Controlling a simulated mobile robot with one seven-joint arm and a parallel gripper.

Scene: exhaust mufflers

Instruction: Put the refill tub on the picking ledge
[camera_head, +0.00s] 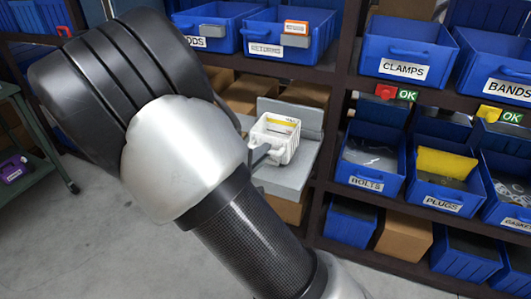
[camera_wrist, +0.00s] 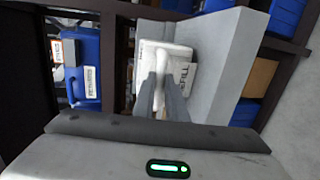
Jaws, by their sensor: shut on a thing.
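The refill tub (camera_head: 288,152) is a small white open tub with a yellow band, in the middle of the head view. It is at the grey picking ledge (camera_head: 285,181), over its surface; I cannot tell whether its base touches it. My gripper (camera_head: 262,153) is at the tub's near left side, partly hidden by my arm. In the wrist view my gripper (camera_wrist: 163,62) is shut on a pale part of the tub (camera_wrist: 184,76), whose printed lettering shows in part. The ledge (camera_wrist: 222,62) spreads to the right there. The tub's underside is hidden.
Dark shelving holds blue bins, with a CLAMPS bin (camera_head: 405,58) and a BOLTS bin (camera_head: 369,168) to the right and a RETURNS bin (camera_head: 287,35) above. Cardboard boxes (camera_head: 305,94) stand behind the ledge. A green cart (camera_head: 30,150) is at the left. Grey floor is open in front.

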